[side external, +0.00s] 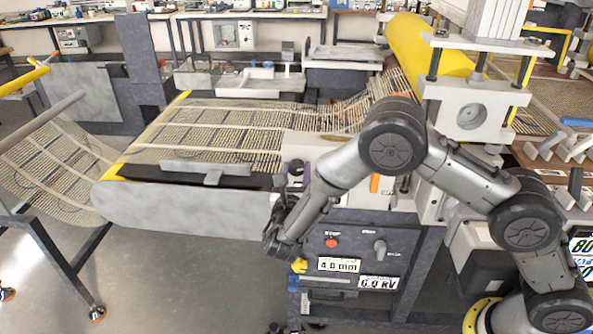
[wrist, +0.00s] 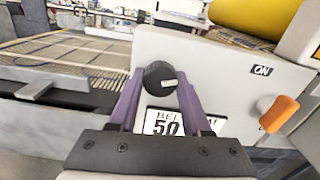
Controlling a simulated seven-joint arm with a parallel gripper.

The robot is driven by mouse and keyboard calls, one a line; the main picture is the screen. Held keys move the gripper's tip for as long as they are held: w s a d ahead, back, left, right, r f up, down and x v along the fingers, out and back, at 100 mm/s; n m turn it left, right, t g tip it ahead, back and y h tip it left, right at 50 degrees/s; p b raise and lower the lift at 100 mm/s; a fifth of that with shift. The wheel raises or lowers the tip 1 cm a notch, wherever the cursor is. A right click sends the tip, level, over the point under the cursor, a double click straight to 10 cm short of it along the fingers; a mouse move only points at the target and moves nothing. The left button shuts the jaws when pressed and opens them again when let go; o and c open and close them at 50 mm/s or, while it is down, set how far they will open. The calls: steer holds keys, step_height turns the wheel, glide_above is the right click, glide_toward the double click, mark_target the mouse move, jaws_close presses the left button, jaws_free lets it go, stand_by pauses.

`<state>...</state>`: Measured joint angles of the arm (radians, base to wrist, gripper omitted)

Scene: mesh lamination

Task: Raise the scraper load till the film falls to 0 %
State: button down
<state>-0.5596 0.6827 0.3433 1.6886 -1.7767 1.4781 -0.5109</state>
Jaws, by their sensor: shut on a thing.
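In the wrist view, a round black knob (wrist: 160,78) with a white pointer mark sits on a pale panel. The purple fingers of my gripper (wrist: 158,88) stand on either side of it and are shut on it. Below it, a white label (wrist: 165,122) reads "BEL" and "50"; the rest is partly hidden by my gripper. I cannot make out a scraper load control or a film reading.
An orange lever (wrist: 279,113) is right of the knob, near an "ON" label (wrist: 262,70). In the side view, a mesh belt (side external: 215,130) runs left of the yellow roller (side external: 418,48). Lower plates read "4.0 mm" (side external: 339,265) and "6.0 kV" (side external: 378,283), near a red button (side external: 331,243).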

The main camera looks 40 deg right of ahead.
steer(key=m, duration=0.6)
steer(key=shift+a, duration=0.1)
stand_by(0.5)
steer(key=shift+c, duration=1.8)
jaws_free()
steer(key=v, duration=1.3)
steer(key=shift+s+a, duration=0.25)
steer(key=shift+s, duration=0.05)
